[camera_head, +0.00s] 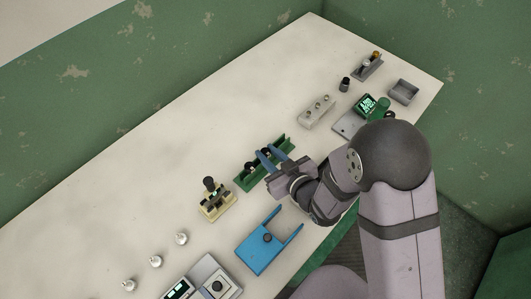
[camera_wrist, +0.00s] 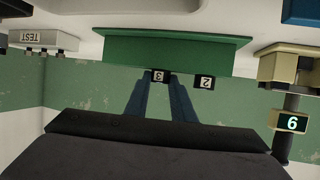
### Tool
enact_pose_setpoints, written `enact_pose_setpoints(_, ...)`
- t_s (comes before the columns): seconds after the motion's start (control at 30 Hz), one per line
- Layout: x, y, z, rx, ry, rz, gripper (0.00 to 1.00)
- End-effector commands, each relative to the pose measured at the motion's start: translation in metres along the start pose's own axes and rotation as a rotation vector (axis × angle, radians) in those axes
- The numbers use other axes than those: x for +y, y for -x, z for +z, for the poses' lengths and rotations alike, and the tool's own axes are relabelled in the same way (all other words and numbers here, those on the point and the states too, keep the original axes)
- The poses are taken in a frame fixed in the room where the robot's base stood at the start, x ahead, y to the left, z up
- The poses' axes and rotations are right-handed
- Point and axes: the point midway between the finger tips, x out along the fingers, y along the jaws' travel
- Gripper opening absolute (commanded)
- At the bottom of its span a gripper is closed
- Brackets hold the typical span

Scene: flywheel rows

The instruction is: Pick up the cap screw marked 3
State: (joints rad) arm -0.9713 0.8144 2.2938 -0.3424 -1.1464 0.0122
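The cap screw marked 3 (camera_wrist: 161,76) is a dark piece with a white numeral, seated in a green rack (camera_wrist: 170,48). Its tag appears upside down in the wrist view. My gripper (camera_wrist: 162,90) has two blue fingers, parted, one on either side of this screw. I see no clear contact. In the head view my gripper (camera_head: 268,154) reaches over the green rack (camera_head: 246,182), with dark pieces beside and between the fingers. The screw's lower part is hidden in the rack. A piece marked 2 (camera_wrist: 205,82) stands right beside it in the wrist view.
A cream stand with a dark knob (camera_head: 209,184) is close by; its display reads 6 in the wrist view (camera_wrist: 292,122). A blue forked tray (camera_head: 262,252) lies nearer me. A grey block (camera_head: 316,112) stands beyond the rack. The table's far left is clear.

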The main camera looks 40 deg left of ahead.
Motion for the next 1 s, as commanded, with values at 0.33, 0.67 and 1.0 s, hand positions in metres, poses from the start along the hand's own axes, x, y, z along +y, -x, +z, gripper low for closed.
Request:
enact_pose_setpoints(0.33, 0.0, 0.0, -0.002, 0.002, 0.0, 0.0, 0.0)
enact_pose_setpoints(0.67, 0.0, 0.005, -0.015, 0.003, 0.001, 0.0, 0.0)
enact_pose_setpoints(1.0, 0.0, 0.017, -0.043, 0.005, 0.001, 0.001, 0.0)
